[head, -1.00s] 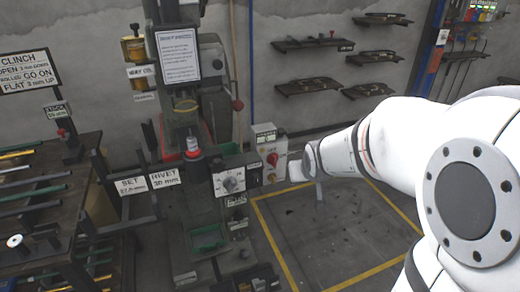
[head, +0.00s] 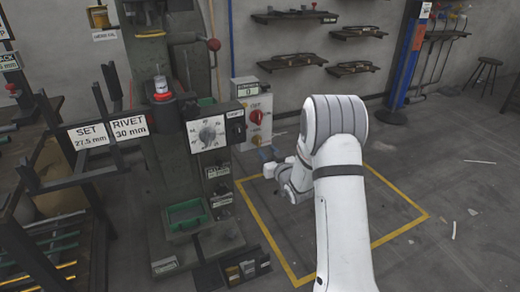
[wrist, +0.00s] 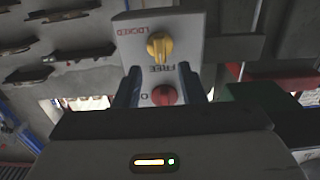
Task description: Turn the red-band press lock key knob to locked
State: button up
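The red-band press (head: 165,55) stands left of centre in the head view, with a red band (head: 162,96) and a grey dial (head: 209,133). A pale control box (head: 241,95) beside it carries a red knob (head: 257,117) and a yellow knob (head: 257,140). In the wrist view the box face appears inverted. It shows the yellow knob (wrist: 159,46) below the word LOCKED, and the red knob (wrist: 163,94) lower down.
A rack with SET and RIVET signs (head: 107,132) stands left of the press. A green tray (head: 187,218) sits low on the press. Wall shelves (head: 293,16) and a blue post (head: 405,55) are behind. The yellow-outlined floor (head: 380,220) is mostly clear.

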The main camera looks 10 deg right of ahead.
aim_at(259, 143)
jog(key=b+x, duration=0.1)
jog(key=x, duration=0.5)
jog(key=shift+w+a, duration=0.1)
jog(key=shift+w, duration=0.2)
grip_shut()
